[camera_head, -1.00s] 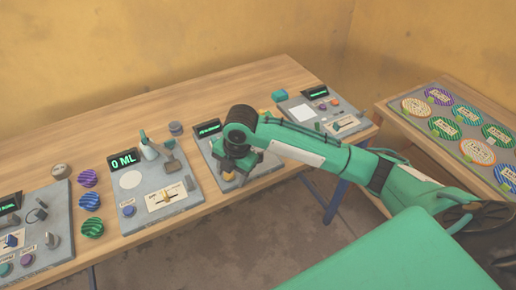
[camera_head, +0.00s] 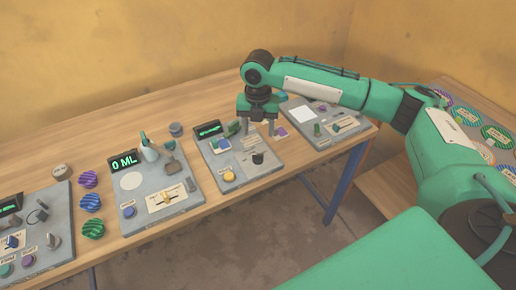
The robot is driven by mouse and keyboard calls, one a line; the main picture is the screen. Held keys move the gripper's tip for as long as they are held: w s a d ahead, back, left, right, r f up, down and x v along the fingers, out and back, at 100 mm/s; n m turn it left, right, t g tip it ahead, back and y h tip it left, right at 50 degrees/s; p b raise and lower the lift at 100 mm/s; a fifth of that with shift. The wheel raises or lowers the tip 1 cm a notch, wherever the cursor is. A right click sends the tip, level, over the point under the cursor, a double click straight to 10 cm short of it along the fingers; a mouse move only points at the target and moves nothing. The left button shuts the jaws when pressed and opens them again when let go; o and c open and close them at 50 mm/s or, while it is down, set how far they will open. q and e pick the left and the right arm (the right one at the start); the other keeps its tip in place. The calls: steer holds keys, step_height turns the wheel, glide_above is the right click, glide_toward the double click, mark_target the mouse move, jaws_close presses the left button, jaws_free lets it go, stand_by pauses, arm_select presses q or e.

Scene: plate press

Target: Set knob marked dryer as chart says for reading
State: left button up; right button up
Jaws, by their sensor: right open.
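My right gripper (camera_head: 258,130) is open, fingers pointing down, above the back right part of a grey panel (camera_head: 240,178). It looks empty. This panel has a lit green display (camera_head: 207,129), a black knob (camera_head: 258,158) at its right, a yellow button (camera_head: 228,176) at its front, and pale printed labels (camera_head: 222,143). The black knob stands in front of and below the gripper, apart from it. The lettering is too small to read, so I cannot tell which knob is marked dryer or which label is the chart. My left gripper is not in view.
Another panel (camera_head: 318,121) lies to the right. A side table (camera_head: 455,86) with round striped plates is at the right.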

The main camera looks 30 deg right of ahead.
mark_target(258, 158)
step_height(258, 158, down, 10)
steer(key=shift+r+p, duration=0.2)
steer(key=shift+p, duration=0.4)
steer(key=shift+c, duration=0.4)
